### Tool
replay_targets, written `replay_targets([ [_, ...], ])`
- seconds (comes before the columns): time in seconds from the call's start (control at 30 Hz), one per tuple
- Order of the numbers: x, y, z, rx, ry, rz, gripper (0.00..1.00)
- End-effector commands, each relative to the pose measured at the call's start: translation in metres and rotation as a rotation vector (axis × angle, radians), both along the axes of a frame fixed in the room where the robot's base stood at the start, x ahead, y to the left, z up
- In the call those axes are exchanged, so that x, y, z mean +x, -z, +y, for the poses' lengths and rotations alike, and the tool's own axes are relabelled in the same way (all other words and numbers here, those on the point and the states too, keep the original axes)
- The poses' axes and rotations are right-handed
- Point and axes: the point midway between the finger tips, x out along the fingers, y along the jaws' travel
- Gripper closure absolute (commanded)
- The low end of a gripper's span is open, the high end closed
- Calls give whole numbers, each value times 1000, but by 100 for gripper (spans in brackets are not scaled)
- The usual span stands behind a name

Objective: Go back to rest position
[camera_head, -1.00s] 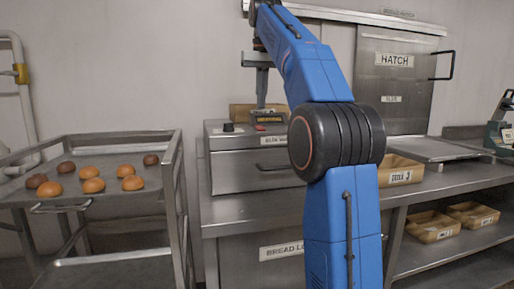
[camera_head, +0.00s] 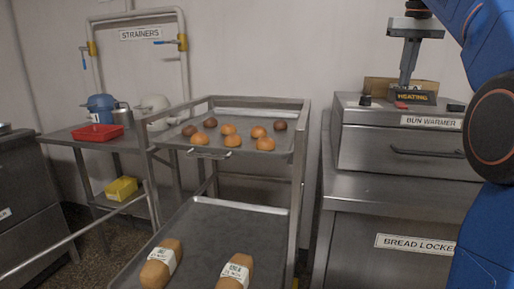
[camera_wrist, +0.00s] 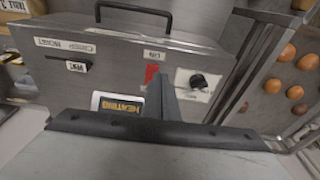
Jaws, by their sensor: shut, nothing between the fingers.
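In the wrist view the closed fingers (camera_wrist: 158,82) point toward the warmer's control face, between the HEATING display (camera_wrist: 118,104) and a dark knob (camera_wrist: 198,81). A red switch (camera_wrist: 151,73) shows just beyond the fingertips. I cannot tell whether the fingers touch the panel. My blue arm fills the right edge of the head view.
A steel rack (camera_head: 300,170) holds several buns (camera_head: 233,140) on its upper tray and two labelled loaves (camera_head: 236,270) on its lower tray. Behind it at left are a table with a red tray (camera_head: 97,132), a blue pot (camera_head: 100,106) and a yellow bin (camera_head: 121,188). The bread locker (camera_head: 395,262) stands below the warmer.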

Motion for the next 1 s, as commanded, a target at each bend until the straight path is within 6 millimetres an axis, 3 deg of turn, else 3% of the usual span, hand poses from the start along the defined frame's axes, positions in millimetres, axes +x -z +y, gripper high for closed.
replay_targets([
  [0.27,-46,46,39,-10,-51,-44,100],
  [0.47,-85,94,65,-17,-88,-77,100],
  [0.77,-152,185,98,-25,-143,-130,100],
  [1.0,-211,273,119,-29,-186,-171,100],
])
